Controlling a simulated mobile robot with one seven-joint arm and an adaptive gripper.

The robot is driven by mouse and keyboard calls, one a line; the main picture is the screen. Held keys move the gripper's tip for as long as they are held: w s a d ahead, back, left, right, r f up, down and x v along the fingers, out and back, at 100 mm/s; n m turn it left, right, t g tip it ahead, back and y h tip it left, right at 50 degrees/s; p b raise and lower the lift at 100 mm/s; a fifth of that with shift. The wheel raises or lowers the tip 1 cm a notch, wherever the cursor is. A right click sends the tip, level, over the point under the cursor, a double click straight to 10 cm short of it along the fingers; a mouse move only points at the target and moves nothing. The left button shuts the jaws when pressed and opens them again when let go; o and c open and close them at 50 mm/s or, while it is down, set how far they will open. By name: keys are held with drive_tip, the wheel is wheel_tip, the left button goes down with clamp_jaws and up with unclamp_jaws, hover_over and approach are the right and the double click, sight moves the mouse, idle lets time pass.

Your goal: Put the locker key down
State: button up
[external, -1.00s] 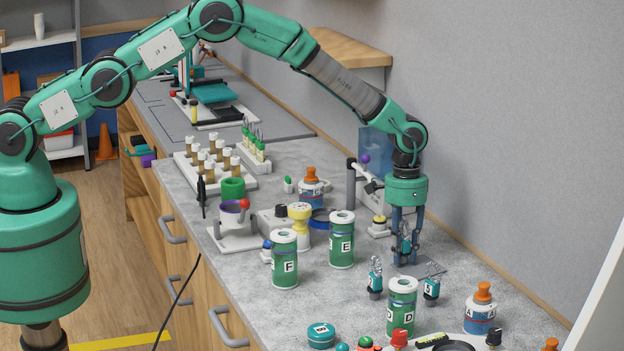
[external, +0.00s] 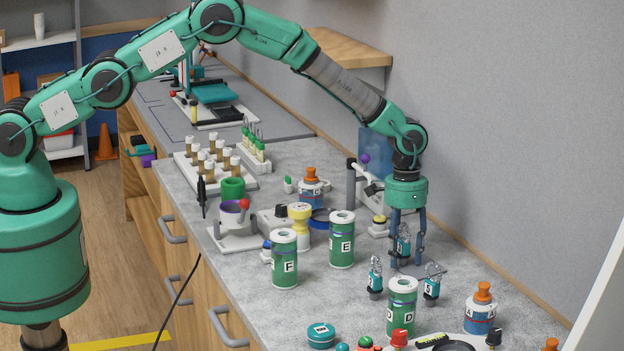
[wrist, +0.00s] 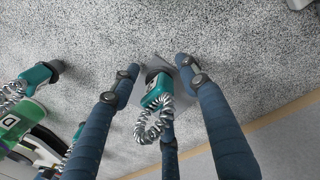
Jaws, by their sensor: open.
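A locker key with a teal body and a grey coiled cord (external: 404,244) stands between the fingers of my gripper (external: 408,262), on or just above a flat grey plate (external: 436,267) on the bench. In the wrist view, the key (wrist: 153,97) shows between the spread fingers of my gripper (wrist: 158,68), with gaps on both sides. My gripper is open and pointing down, with its fingertips low near the plate. Whether the key's base touches the plate is hard to see.
Two similar teal coiled pieces (external: 375,279) (external: 431,285) stand close in front. Green jar D (external: 402,310), jar E (external: 342,242) and bottle A (external: 480,312) are nearby. The wall is close behind my gripper.

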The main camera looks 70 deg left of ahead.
drive_tip(key=shift+w+a+r, duration=0.1)
drive_tip(key=shift+a+r, duration=0.1)
drive_tip(key=shift+r, duration=1.85)
drive_tip(key=shift+w+a+r, duration=0.1)
drive_tip(key=shift+a+r, duration=0.05)
drive_tip(key=shift+r, duration=1.85)
drive_tip(key=shift+w+a+r, duration=0.1)
drive_tip(key=shift+a+r, duration=0.1)
drive_tip(key=shift+r, duration=1.85)
